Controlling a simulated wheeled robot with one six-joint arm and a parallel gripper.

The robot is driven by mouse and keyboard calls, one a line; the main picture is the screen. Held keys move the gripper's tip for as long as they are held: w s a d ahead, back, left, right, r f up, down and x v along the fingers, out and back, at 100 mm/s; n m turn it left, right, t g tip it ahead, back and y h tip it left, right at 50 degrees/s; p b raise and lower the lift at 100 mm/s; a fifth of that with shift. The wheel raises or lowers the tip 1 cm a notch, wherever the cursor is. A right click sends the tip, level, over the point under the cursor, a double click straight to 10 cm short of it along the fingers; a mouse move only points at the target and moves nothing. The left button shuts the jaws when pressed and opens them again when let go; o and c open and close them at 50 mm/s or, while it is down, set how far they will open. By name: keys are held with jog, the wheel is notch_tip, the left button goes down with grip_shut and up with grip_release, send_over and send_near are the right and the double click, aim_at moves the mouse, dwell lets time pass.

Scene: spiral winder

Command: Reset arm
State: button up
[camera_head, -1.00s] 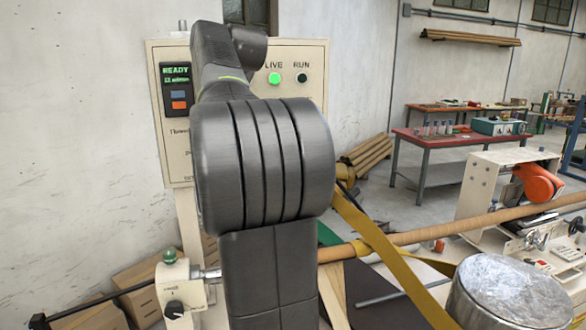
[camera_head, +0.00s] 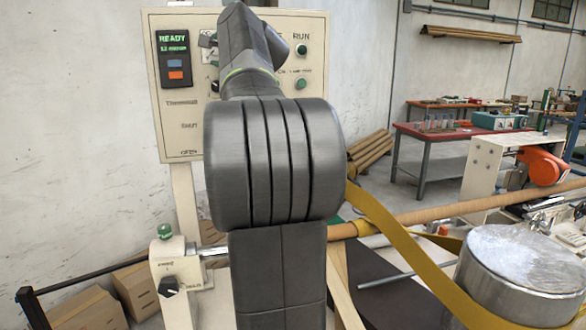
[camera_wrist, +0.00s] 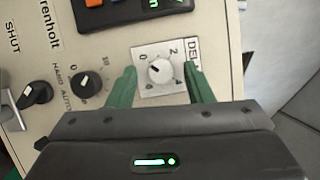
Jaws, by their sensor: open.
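My gripper (camera_wrist: 160,88) shows in the wrist view with two green fingers spread apart and nothing between them. Beyond the fingers is the cream control panel (camera_wrist: 35,55) with a white dial knob (camera_wrist: 161,70) on a pale plate, framed between the fingertips. I cannot tell whether the fingers touch the panel. Two black knobs sit to the left of it. In the head view my dark arm stands in front of the control panel (camera_head: 177,128) and hides its middle; my gripper is hidden there. The display (camera_head: 172,41) reads READY.
A brown tube (camera_head: 430,212) runs across the machine with a yellow belt (camera_head: 400,245) looped round it. A metal drum (camera_head: 520,265) stands at lower right. A small box with a green button (camera_head: 165,231) is at lower left. Cardboard boxes (camera_head: 90,310) lie on the floor behind.

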jog(key=shift+f+m+t+b, duration=0.1)
jog(key=shift+m+t+b, duration=0.65)
jog(key=shift+m, duration=0.85)
